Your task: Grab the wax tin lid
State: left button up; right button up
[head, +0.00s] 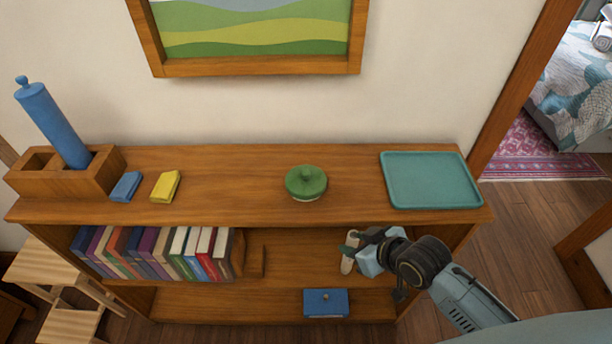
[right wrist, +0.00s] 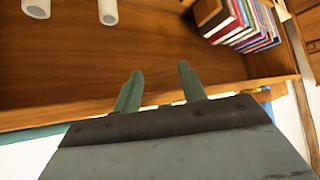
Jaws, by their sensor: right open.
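The wax tin lid (head: 306,182), green and round with a small knob on top, sits on the shelf top a little right of the middle. A pale band shows under its front rim, and I cannot tell whether a tin is beneath it. My right gripper (head: 352,248) is in front of the shelf, lower than the top board and to the right of the lid, apart from it. In the right wrist view its two green fingers (right wrist: 158,82) are spread with nothing between them. The lid is not seen in that view. My left gripper is not in view.
A teal tray (head: 433,180) lies right of the lid. A yellow block (head: 165,187), a blue block (head: 126,187) and a wooden box (head: 62,182) with a blue cylinder stand left. White cylinders (right wrist: 108,10) show near my right gripper.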

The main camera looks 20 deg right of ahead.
notch_tip(320, 180, up, 4)
jog(key=a, duration=0.1)
jog(key=n+t+y, duration=0.2)
jog(key=t+y, duration=0.2)
send_near(307, 173)
jog(key=w, duration=0.1)
jog(key=w+a, duration=0.1)
jog(key=w, duration=0.1)
jog(key=w+a, duration=0.1)
jog(key=shift+w, duration=0.15)
jog(key=shift+s+f+x, duration=0.1)
jog(key=shift+f+x, duration=0.1)
jog(key=shift+x, duration=0.8)
jog(key=shift+s+f+x, duration=0.1)
jog(key=shift+f+x, duration=0.15)
jog(key=shift+x, duration=0.75)
jog(key=shift+s+f+x, duration=0.1)
jog(key=shift+f+x, duration=0.1)
jog(key=shift+x, duration=0.75)
jog(key=shift+c, duration=0.4)
grip_shut()
